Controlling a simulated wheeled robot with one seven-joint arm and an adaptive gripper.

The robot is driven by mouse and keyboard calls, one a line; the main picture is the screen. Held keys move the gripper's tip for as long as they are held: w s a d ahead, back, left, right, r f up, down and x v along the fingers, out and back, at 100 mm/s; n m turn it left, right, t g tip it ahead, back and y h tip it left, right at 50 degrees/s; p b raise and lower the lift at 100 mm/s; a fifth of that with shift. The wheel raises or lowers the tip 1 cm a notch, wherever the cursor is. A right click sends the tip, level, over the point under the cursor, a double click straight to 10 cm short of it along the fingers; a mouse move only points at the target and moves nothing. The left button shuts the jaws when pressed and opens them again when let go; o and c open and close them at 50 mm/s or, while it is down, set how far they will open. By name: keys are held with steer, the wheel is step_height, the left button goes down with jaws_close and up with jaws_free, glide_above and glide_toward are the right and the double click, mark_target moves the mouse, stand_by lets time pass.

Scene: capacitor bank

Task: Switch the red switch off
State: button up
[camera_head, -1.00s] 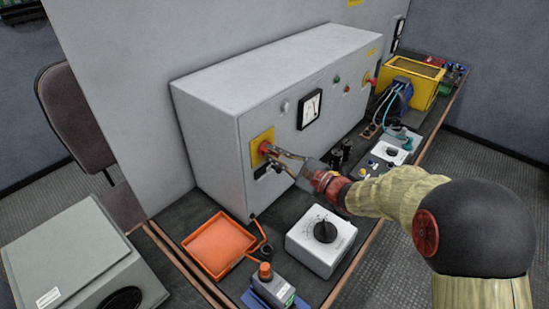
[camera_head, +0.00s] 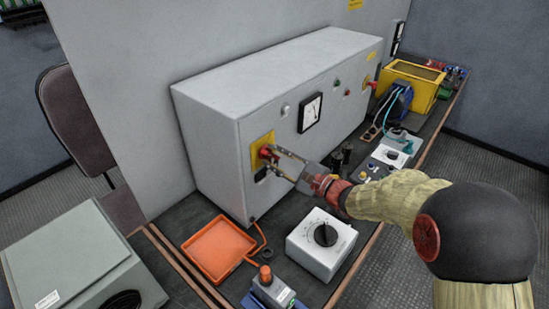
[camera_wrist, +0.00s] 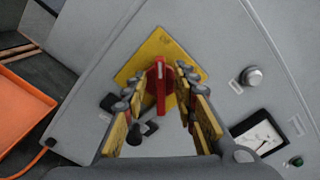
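The red switch (camera_wrist: 160,88) is a rotary handle on a yellow plate (camera_wrist: 153,48) on the grey cabinet's front. In the wrist view its handle points almost straight up and down, slightly tilted. In the head view the switch (camera_head: 266,152) is partly covered by my fingers. My gripper (camera_wrist: 156,88) is open, with one finger on each side of the handle. A gap shows on both sides in the wrist view; I cannot tell how deep the fingertips reach. In the head view my gripper (camera_head: 268,162) is right at the plate.
The grey cabinet (camera_head: 222,150) also carries a gauge (camera_head: 310,113) and small buttons. On the bench stand an orange tray (camera_head: 217,248), a white dial box (camera_head: 322,243) and a small box with an orange knob (camera_head: 266,277). A yellow device (camera_head: 413,84) stands farther back.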

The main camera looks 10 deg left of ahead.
steer(key=v, duration=1.2)
steer(key=s+a+f+n+g+h, duration=0.1)
steer(key=s+f+g, duration=0.2)
steer(key=s+f, duration=0.25)
steer(key=s+d+f+n+g+h, duration=0.2)
steer(key=s+d+n+g+h, duration=0.15)
steer(key=s, duration=0.45)
steer(key=s+d+f+n+g+h, duration=0.2)
steer(key=s+n+g+h, duration=0.15)
steer(key=s, duration=0.45)
steer(key=s+d+r+n+t+h, duration=0.2)
steer(key=s+d+n+h, duration=0.1)
steer(key=d, duration=0.3)
steer(key=s+d+r+n+t+h, duration=0.1)
steer(key=s+d+r+n+h, duration=0.15)
steer(key=d, duration=0.45)
steer(key=s+d+r+n+t+h, duration=0.1)
steer(key=d+r+t+h, duration=0.1)
steer(key=r, duration=0.6)
steer(key=shift+s+d+r+t, duration=0.3)
steer(key=shift+d+t, duration=0.2)
steer(key=shift+t, duration=0.3)
